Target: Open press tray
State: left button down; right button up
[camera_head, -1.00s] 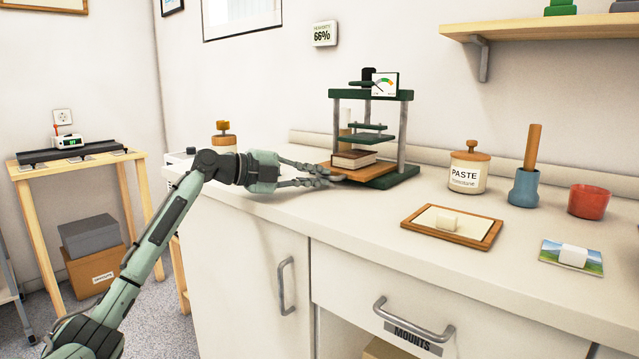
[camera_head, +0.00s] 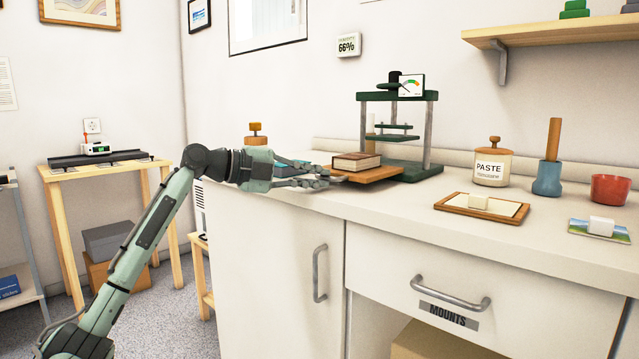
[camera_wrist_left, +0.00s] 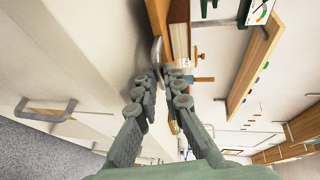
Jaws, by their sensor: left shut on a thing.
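The press (camera_head: 397,96) stands on the counter, with a green frame, grey posts and a dial. Its wooden tray (camera_head: 384,174) sticks out to the left of the frame. A brown book (camera_head: 356,161) lies on the tray, left of the press plate (camera_head: 394,137). My left gripper (camera_head: 333,179) is at the tray's left front end, shut on the tray's handle. In the left wrist view, the grey curved handle (camera_wrist_left: 156,50) runs between the fingertips (camera_wrist_left: 159,78). The exact finger contact is hard to see. My right gripper is not in view.
Right of the press are a paste jar (camera_head: 491,165), a blue pot (camera_head: 548,178), a red bowl (camera_head: 610,189) and a framed board (camera_head: 482,208). A teal item (camera_head: 292,165) lies behind my left gripper. Drawer and door handles (camera_head: 450,295) jut from the counter front.

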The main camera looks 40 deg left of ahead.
pick_arm(q)
jog(key=shift+s, duration=0.1)
dwell(0.3)
jog(key=c, duration=1.9)
grip_release()
jog(key=v, duration=1.2)
jog(key=shift+d, duration=0.1)
